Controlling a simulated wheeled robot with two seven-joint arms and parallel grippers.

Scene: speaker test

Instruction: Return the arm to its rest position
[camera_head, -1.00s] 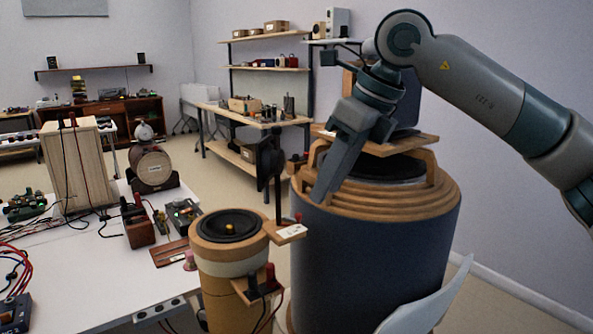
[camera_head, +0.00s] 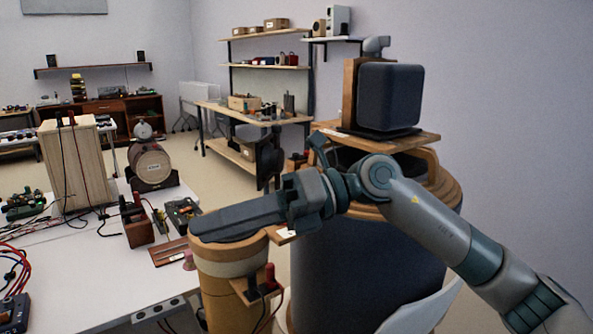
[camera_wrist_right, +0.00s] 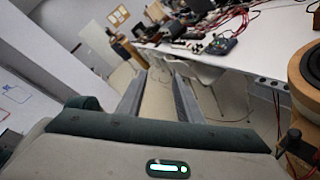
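My right arm comes in from the right in the head view. Its gripper (camera_head: 202,228) points left and lies across the view of the top of the small wooden speaker cylinder (camera_head: 222,290), hiding its cone. I cannot tell the height gap between them. In the right wrist view the two fingers (camera_wrist_right: 160,78) are apart with only floor between them, so the gripper is open and empty. My left gripper is not in view.
A black box speaker (camera_head: 390,98) stands on a wooden platform over a large dark blue drum (camera_head: 375,255). A white table (camera_head: 120,275) at left holds a wooden box (camera_head: 78,165), a small drum (camera_head: 152,167) and wired devices. A white chair (camera_head: 425,312) is at the front.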

